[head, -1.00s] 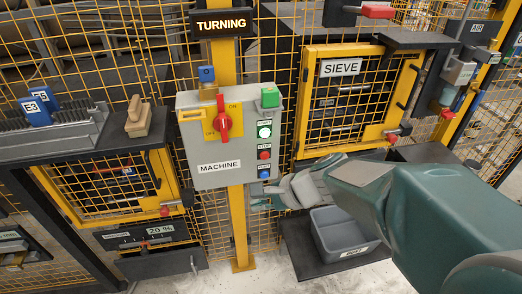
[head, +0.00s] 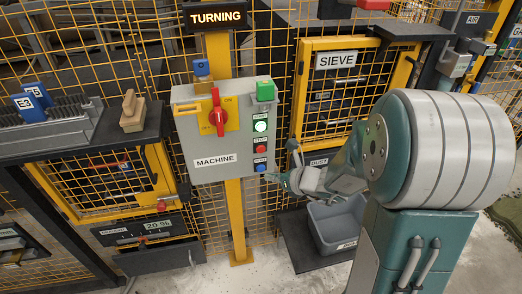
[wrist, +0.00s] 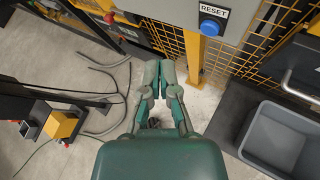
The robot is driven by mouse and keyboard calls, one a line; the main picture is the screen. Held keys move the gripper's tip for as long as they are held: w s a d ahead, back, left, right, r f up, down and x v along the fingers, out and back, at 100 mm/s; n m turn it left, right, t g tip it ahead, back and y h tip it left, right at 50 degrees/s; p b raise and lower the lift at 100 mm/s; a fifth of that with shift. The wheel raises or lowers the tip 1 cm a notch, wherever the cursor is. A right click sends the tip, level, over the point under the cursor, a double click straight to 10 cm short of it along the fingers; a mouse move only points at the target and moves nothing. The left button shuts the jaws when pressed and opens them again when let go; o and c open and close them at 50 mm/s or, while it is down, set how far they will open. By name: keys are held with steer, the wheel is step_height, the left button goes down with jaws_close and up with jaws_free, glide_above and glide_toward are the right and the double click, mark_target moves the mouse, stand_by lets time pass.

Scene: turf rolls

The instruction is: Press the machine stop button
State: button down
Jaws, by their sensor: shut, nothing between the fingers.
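The grey machine box (head: 215,145) stands on a yellow post, with a red rotary switch (head: 217,113) on its face. Its right column holds a lit white-green start button (head: 261,126), the red stop button (head: 261,149) and a blue reset button (head: 261,168). My gripper (head: 273,177) is shut and empty, just below and right of the reset button in the head view. In the wrist view, my gripper (wrist: 160,68) points toward the floor and post, below and left of the reset button (wrist: 210,27). The stop button is out of the wrist view.
A grey bin (head: 338,222) stands on a dark platform below right. The sieve door (head: 333,100) with yellow mesh is to the right. A dark bench with a wooden brush (head: 131,112) is at left. A green block (head: 265,90) sits atop the box's right column.

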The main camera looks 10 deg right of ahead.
mark_target(258, 152)
steer(key=shift+w, duration=4.05)
steer(key=shift+w+r, duration=0.1)
steer(key=shift+w, duration=0.3)
steer(key=shift+w, duration=0.4)
steer(key=shift+s, duration=0.85)
steer(key=s, duration=0.5)
